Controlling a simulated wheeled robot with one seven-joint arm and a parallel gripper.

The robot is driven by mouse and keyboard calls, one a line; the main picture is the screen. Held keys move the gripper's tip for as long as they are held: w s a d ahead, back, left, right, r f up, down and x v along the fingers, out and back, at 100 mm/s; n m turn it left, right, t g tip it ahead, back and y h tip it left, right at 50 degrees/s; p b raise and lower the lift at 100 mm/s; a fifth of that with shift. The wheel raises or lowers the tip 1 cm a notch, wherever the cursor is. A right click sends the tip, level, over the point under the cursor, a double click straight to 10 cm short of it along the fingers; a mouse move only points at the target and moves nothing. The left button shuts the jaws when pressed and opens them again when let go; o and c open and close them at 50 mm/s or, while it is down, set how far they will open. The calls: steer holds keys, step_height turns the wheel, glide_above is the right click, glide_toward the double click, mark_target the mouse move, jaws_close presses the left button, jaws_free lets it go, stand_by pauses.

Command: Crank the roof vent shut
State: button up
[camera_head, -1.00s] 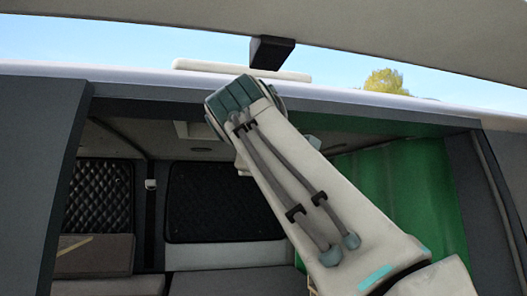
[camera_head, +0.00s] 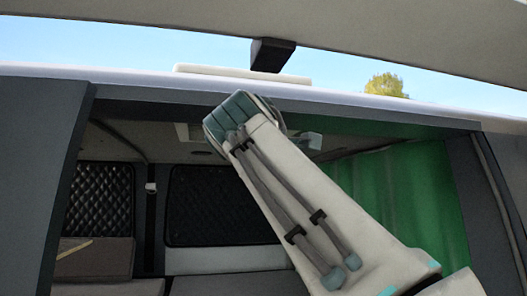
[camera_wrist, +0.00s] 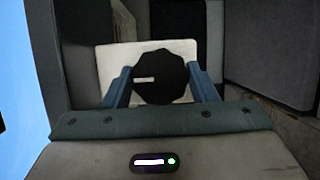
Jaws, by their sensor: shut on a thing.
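The roof vent's pale lid (camera_head: 240,74) shows on top of the van roof in the head view, low above the roof edge. I cannot tell whether a gap is left under it. In the wrist view a black, notched crank knob (camera_wrist: 160,78) stands in front of a pale square plate (camera_wrist: 112,62). A white mark on the knob points left. My gripper (camera_wrist: 160,84) has its two blue fingers on either side of the knob and is shut on it. In the head view my arm hides the gripper and the knob.
The raised tailgate (camera_head: 400,35) spans the top, with a black block (camera_head: 271,55) hanging from it. A green curtain (camera_head: 405,200) hangs at the right inside the van. Quilted dark window covers (camera_head: 215,205) line the back. The dark left pillar (camera_head: 40,180) borders the opening.

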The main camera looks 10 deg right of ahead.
steer(key=o, duration=0.9)
steer(key=shift+s+d+r, duration=0.1)
steer(key=shift+d+r, duration=0.1)
steer(key=shift+r, duration=0.05)
steer(key=shift+o, duration=0.3)
steer(key=shift+d, duration=0.15)
steer(key=b+v, duration=0.3)
steer(key=v, duration=1.1)
steer(key=shift+f, duration=0.15)
